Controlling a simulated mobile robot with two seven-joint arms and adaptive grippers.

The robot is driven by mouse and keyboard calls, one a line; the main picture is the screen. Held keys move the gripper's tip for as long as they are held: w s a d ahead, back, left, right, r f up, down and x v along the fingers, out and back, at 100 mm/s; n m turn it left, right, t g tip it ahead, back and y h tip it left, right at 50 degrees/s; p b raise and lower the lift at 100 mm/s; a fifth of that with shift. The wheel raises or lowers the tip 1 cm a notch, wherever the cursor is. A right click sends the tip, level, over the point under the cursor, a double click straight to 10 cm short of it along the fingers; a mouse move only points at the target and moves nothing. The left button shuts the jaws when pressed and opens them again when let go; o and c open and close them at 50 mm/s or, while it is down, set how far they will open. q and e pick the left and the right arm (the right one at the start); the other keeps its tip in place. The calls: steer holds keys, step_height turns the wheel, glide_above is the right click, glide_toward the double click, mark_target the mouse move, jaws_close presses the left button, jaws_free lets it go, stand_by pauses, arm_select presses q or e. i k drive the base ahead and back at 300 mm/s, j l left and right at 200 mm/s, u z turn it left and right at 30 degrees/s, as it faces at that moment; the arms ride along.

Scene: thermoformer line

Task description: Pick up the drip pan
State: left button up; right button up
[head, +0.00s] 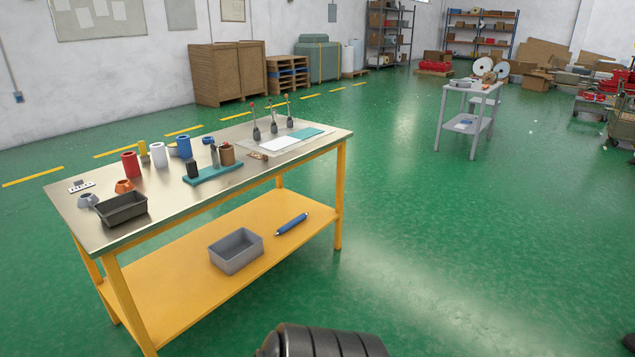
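A black rectangular open pan (120,209) sits on the steel top of the workbench, at its near left corner. It looks like the drip pan, is upright and appears empty. A grey open bin (236,250) of similar shape stands on the yellow lower shelf; I cannot rule out that this is the pan meant. Neither of my grippers shows in the head view, and nothing is seen touching either container.
The workbench (150,236) has yellow legs. Beside the black pan are a grey ring-shaped part (88,201) and an orange one (124,186). Rolls, a teal holder (213,173) and upright tools stand farther back. A blue cylinder (291,224) lies on the shelf.

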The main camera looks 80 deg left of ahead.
mark_target(117, 209)
steer(key=u, duration=3.9)
steer(key=i+l, duration=0.15)
steer(key=i, duration=0.3)
steer(key=i+l, duration=0.15)
steer(key=i, duration=0.3)
steer(key=u, duration=0.05)
